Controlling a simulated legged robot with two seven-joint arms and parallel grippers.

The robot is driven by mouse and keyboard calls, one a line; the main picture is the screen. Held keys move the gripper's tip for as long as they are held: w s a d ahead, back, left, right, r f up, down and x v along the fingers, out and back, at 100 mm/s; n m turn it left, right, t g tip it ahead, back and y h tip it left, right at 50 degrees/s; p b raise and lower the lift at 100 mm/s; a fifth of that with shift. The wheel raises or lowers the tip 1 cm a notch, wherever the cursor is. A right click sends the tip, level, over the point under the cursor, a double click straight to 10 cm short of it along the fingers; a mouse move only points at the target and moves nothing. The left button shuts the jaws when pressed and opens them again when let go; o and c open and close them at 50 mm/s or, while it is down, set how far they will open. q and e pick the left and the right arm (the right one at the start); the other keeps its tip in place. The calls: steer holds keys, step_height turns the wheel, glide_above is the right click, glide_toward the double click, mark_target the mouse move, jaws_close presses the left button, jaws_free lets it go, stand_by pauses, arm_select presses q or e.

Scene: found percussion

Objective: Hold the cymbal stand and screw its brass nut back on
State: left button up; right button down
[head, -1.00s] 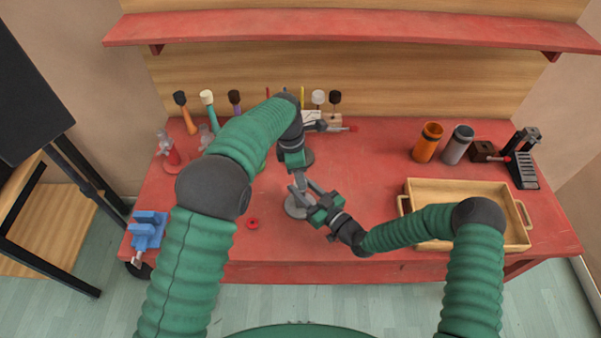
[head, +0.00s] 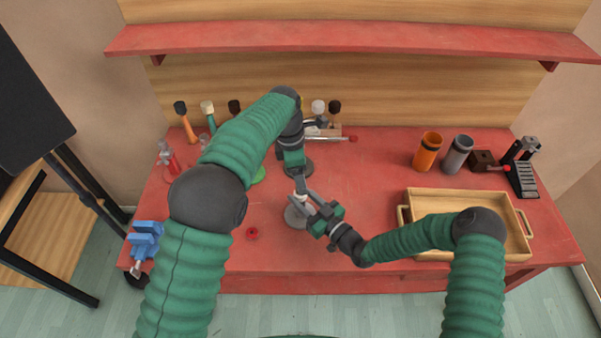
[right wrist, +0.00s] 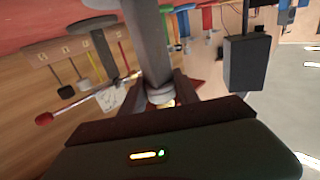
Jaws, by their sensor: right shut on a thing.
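The cymbal stand shows its round grey base (head: 298,216) on the red bench, near the middle. My right gripper (head: 306,200) reaches in from the right and is shut on the stand's upper part. In the right wrist view the stand's dark post (right wrist: 150,40) runs to a pale collar between my right fingers (right wrist: 160,97). A brassy glint shows just past the collar, but I cannot tell whether it is the brass nut. My left gripper (head: 299,184) is just above and behind the right one, close to the stand's top. Its jaws and anything in them are too small to tell.
A small red ring (head: 252,233) lies left of the stand. A wooden tray (head: 404,228) is at the right, near my right arm. Orange (head: 427,152) and grey (head: 457,155) cups stand behind it. Mallets line the back; a blue vise (head: 146,240) is at the left edge.

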steer(key=c, duration=0.8)
jaws_free()
arm_select(q)
step_height(320, 180, up, 8)
steer(key=a, duration=0.1)
steer(key=shift+f, duration=0.15)
step_height(320, 180, down, 3)
steer(key=b, duration=0.2)
steer(key=shift+r+b, duration=0.2)
steer(key=shift+b, duration=0.1)
arm_select(e)
steer(key=v, duration=1.6)
steer(key=shift+s+d, duration=0.25)
steer(key=shift+d, duration=0.1)
